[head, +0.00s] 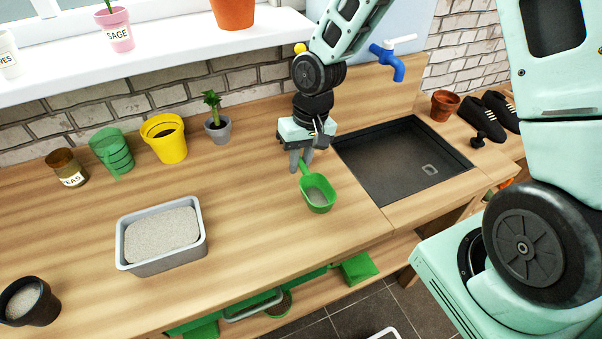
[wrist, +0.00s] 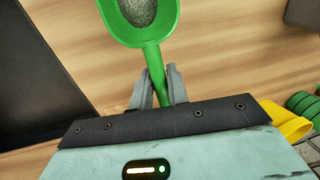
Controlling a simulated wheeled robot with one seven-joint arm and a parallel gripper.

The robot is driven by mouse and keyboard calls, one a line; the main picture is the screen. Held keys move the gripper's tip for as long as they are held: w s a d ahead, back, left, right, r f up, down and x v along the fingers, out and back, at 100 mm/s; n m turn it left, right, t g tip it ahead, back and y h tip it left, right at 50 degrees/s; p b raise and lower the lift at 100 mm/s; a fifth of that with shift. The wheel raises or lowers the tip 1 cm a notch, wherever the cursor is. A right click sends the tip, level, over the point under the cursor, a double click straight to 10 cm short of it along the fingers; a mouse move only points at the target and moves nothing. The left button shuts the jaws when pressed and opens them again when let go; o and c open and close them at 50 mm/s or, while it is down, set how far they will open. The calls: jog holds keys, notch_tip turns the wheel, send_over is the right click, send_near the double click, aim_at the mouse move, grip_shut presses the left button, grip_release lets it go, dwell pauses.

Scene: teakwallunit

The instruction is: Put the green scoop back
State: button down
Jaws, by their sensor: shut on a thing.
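My gripper (head: 301,161) is shut on the handle of the green scoop (head: 317,194), over the wooden counter just left of the sink. In the wrist view the handle runs between the two grey fingers (wrist: 157,92), and the scoop (wrist: 150,30) points away from them. The scoop's bowl holds some grey, grainy material. I cannot tell whether the scoop touches the counter or hangs slightly above it.
A grey tub (head: 160,262) of pale sand stands on the counter at left. A green cup (head: 112,151), yellow pot (head: 164,137), labelled jar (head: 67,168) and small plant (head: 217,120) line the back. The black sink (head: 403,160) is at right. The counter's middle is clear.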

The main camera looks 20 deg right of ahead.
jog(key=shift+f, duration=1.95)
jog(key=shift+f, duration=0.1)
jog(key=c, duration=1.4)
grip_release()
jog(key=shift+o, duration=0.2)
notch_tip(320, 180, up, 11)
jog(key=d, duration=0.2)
jog(key=s+a+r+n, duration=0.2)
jog(key=s, duration=0.5)
jog(key=s+a+r+n+h, duration=0.1)
jog(key=s+a+r+n, duration=0.2)
jog(key=s, duration=0.4)
jog(key=s+a+r+n, duration=0.2)
jog(key=s+a, duration=0.1)
jog(key=s, duration=0.5)
jog(key=shift+r+n+h, duration=0.25)
jog(key=shift+n+h, duration=0.05)
